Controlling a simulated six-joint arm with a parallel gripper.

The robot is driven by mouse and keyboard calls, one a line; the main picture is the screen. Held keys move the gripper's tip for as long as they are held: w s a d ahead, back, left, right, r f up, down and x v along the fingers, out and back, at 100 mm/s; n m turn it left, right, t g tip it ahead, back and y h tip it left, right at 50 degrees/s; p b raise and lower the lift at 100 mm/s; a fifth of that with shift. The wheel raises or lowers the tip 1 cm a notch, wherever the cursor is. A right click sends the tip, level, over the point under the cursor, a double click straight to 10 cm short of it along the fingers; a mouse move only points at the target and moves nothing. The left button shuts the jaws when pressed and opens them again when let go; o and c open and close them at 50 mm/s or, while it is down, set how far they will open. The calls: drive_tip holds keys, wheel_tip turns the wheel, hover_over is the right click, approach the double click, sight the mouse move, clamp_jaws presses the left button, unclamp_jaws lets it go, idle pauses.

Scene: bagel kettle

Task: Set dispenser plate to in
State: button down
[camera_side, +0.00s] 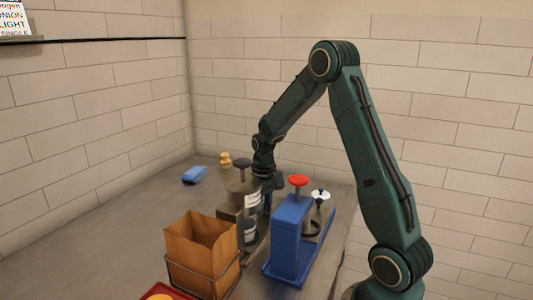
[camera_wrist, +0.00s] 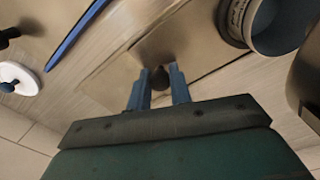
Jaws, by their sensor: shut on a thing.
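The dispenser plate (camera_wrist: 165,45) appears to be the flat metal piece in the wrist view, with a small dark round knob (camera_wrist: 160,76) at its near edge. My gripper (camera_wrist: 160,82) has its two blue fingers on either side of this knob and is shut on it. In the side view, my gripper (camera_side: 266,200) points down between the grey metal dispenser (camera_side: 236,190) and the blue stand. The plate is not clearly seen there, so I cannot tell how far in it is.
The blue stand (camera_side: 288,235) with a red knob (camera_side: 298,181) is close on the right. A black-and-white knob (camera_side: 320,195) is beyond it. A brown paper bag (camera_side: 200,245) in a wire holder is at the front left. A blue block (camera_side: 195,174) lies at the back left.

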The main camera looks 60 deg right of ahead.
drive_tip(key=c, duration=1.4)
unclamp_jaws()
drive_tip(key=shift+a, duration=0.35)
drive_tip(key=shift+o, duration=0.5)
drive_tip(key=shift+d, duration=0.15)
drive_tip(key=shift+r, duration=0.1)
wheel_tip(320, 180, up, 14)
